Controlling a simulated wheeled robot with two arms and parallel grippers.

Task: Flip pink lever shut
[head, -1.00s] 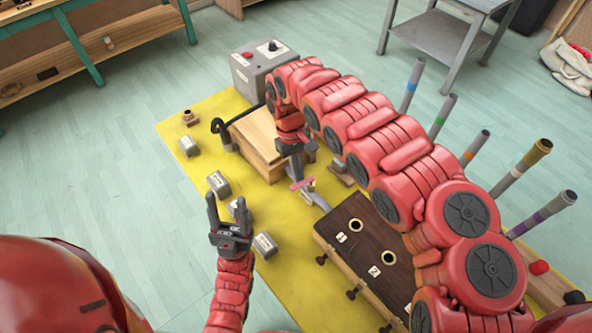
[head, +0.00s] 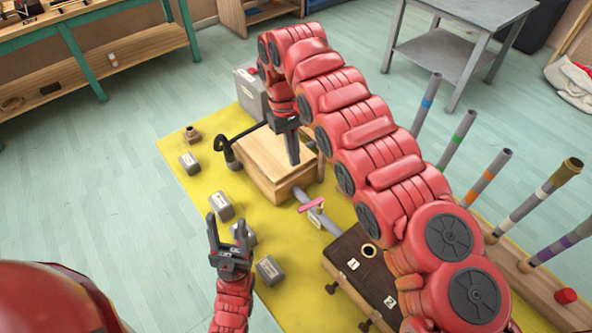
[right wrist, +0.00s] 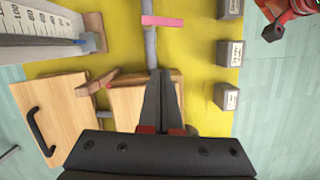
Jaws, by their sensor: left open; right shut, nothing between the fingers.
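The pink lever (head: 312,204) is a short pink bar across a grey metal pipe, between the wooden box and the dark board. It also shows at the top of the right wrist view (right wrist: 162,21), lying crosswise on the pipe. My right gripper (head: 293,162) is shut and empty, pointing down above the wooden box. In the right wrist view its fingertips (right wrist: 160,73) are apart from the lever. My left gripper (head: 227,222) is open and empty, over the near-left part of the yellow mat.
Several grey labelled blocks (head: 221,206) stand on the yellow mat (head: 192,222) left of the lever. A wooden box (head: 258,160) and a dark board with holes (head: 352,258) flank it. Upright tubes (head: 478,182) stand at the right, and a grey box (head: 248,92) behind.

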